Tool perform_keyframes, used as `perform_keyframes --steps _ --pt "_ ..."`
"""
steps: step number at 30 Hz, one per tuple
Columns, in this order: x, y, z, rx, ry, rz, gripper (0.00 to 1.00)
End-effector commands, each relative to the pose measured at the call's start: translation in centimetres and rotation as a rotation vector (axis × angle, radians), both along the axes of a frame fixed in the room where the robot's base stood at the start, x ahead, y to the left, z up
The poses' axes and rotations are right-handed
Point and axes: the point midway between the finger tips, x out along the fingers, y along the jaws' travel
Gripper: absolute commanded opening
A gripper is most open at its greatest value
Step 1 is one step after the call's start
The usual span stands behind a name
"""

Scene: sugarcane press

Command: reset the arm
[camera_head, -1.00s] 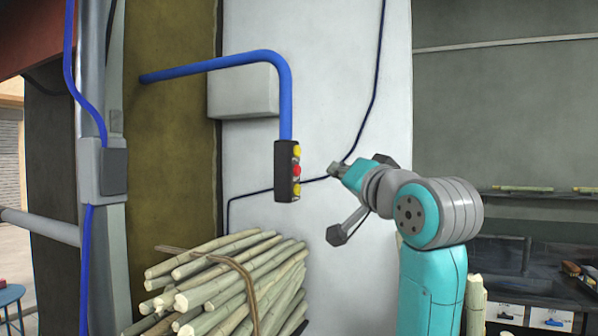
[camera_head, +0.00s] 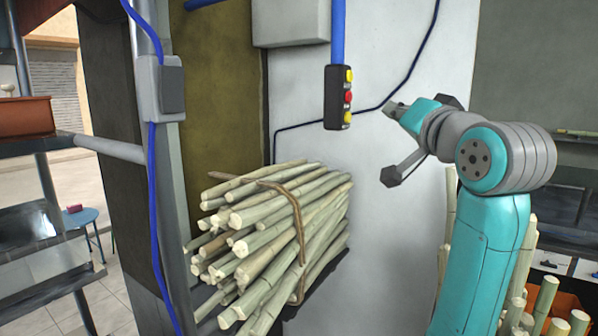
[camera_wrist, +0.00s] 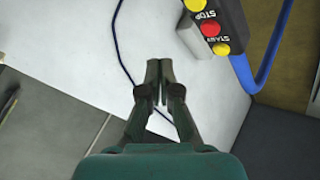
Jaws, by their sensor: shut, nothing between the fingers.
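My gripper (camera_head: 390,110) is in the air just right of a hanging dark button box (camera_head: 337,97). It is apart from the box, with the white wall (camera_head: 385,60) behind it. In the wrist view my gripper (camera_wrist: 159,82) has its two fingers together with nothing between them. The button box (camera_wrist: 215,28) shows there at the upper right with yellow and red buttons. The red one is marked STOP in part. My teal arm is bent at the right of the head view.
A tied bundle of sugarcane (camera_head: 270,235) lies below and left of the gripper. More cane (camera_head: 545,300) stands in a crate at the lower right. A grey pillar with a blue cable (camera_head: 152,190) is at left. A blue stool (camera_head: 82,218) stands behind it.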

Motion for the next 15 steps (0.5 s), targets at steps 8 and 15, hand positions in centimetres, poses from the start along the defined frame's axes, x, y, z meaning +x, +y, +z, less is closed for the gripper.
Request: perform_keyframes --steps 8,15 --pt "1.9 -0.2 -11.9 -0.022 0.043 -0.024 0.00" --pt "1.4 -0.1 -22.0 -0.054 0.074 -0.050 0.00"
